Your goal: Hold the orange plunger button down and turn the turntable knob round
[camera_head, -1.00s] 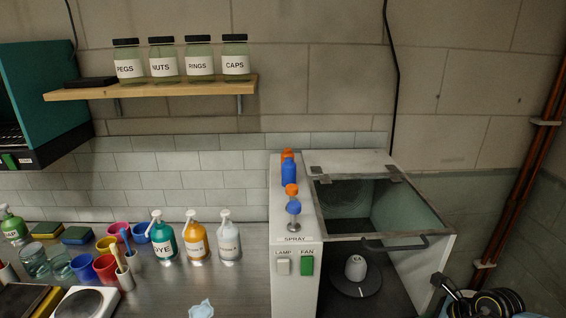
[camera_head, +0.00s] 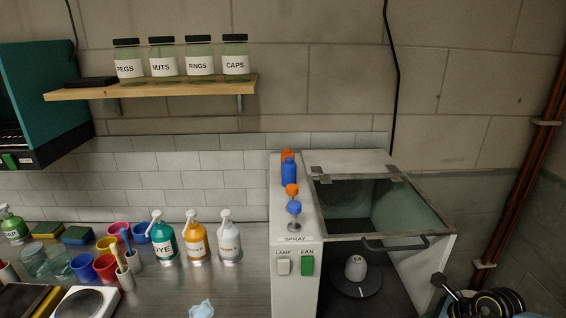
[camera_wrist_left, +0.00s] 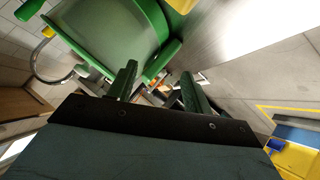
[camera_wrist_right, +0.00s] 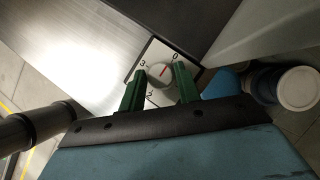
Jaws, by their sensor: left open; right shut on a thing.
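In the head view two orange caps, a rear one (camera_head: 287,154) and a front one (camera_head: 291,189), stand in a row with blue parts on the ledge above the SPRAY label. I cannot tell which is the plunger button. A dark turntable (camera_head: 345,287) with a white cone-shaped piece (camera_head: 355,267) is inside the booth. In the left wrist view my left gripper (camera_wrist_left: 158,74) is open and empty. Neither gripper shows in the head view.
The booth's glass lid (camera_head: 375,205) has a dark handle (camera_head: 396,244) at its front. Lamp (camera_head: 283,267) and fan (camera_head: 307,265) switches are on its front. Pump bottles (camera_head: 195,240) and cups stand left. A green curved object (camera_wrist_left: 105,30) is near my left gripper.

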